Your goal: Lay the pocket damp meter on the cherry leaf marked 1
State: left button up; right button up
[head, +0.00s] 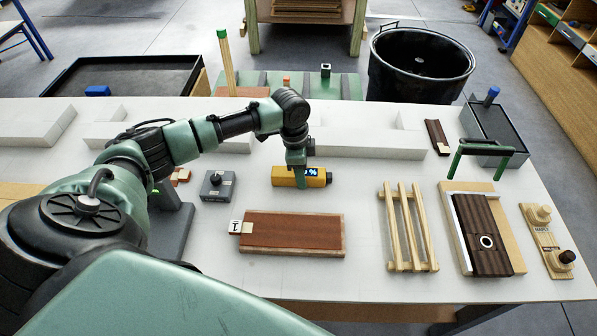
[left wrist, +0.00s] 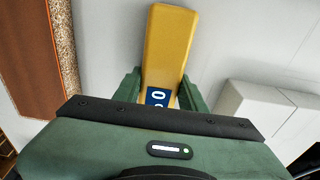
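The pocket damp meter (head: 317,178) is a yellow block with a dark end and a small blue display, lying on the white table behind the cherry leaf. The cherry leaf (head: 295,230) is a flat red-brown panel with a pale rim, and a white tag marked 1 (head: 235,227) sits at its left end. My left gripper (head: 297,174) points down over the meter. In the left wrist view its green fingers stand on both sides of the meter (left wrist: 167,45), close against its edges; whether they press on it I cannot tell. My right gripper is not in view.
A grey box with a knob (head: 217,186) stands left of the meter. A slatted wooden rack (head: 408,227), a dark veneered panel (head: 483,235) and a green handle (head: 485,148) stand to the right. White blocks (head: 370,140) line the back. The table between meter and leaf is clear.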

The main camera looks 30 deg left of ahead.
pick_arm(q)
grip_shut()
